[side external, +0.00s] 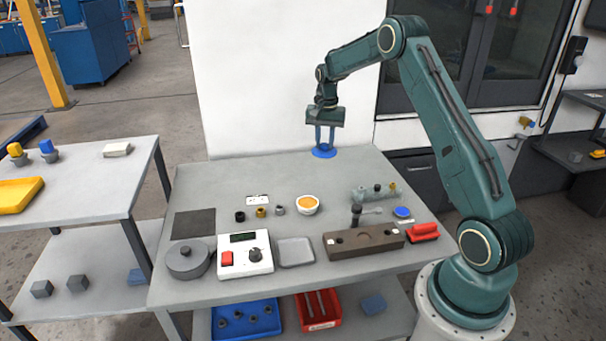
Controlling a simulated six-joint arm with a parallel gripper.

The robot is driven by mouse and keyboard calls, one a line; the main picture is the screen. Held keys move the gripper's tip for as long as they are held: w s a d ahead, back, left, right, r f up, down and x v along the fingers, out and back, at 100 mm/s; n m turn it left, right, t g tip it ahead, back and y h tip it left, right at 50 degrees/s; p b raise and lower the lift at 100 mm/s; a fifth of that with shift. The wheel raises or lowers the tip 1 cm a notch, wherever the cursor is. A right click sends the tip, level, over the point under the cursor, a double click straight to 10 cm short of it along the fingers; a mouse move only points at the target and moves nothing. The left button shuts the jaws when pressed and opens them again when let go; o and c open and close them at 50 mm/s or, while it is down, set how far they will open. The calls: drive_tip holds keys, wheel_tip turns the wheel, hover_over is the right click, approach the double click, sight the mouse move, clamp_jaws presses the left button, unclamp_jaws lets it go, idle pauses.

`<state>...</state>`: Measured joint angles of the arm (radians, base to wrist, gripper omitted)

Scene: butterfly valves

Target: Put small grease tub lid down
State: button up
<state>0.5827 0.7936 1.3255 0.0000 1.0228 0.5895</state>
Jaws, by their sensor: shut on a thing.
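My gripper (325,146) points down over the back part of the grey table. It is shut on a blue round lid (324,153), which looks flat and level. From this one view I cannot tell exactly how high the lid is above the tabletop. A small white tub (307,208) with orange-yellow grease showing stands uncovered near the middle of the table, in front of and slightly left of the lid.
Small fittings (261,212) stand left of the tub. A grey dish (295,252), a control box (245,254), a brown block (363,243) and a red object (423,232) line the front. A blue disc (402,212) lies at right. The back left tabletop is clear.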

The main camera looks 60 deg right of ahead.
drive_tip(key=s+d+f, duration=0.1)
drive_tip(key=s+d, duration=0.2)
drive_tip(key=s, duration=0.1)
drive_tip(key=f, duration=2)
drive_tip(key=shift+w+d+f, duration=0.15)
drive_tip(key=shift+w+f, duration=0.05)
drive_tip(key=shift+f, duration=0.1)
drive_tip(key=o, duration=1)
drive_tip(key=shift+c, duration=0.2)
wheel_tip(320, 180, up, 12)
drive_tip(key=shift+r, duration=0.2)
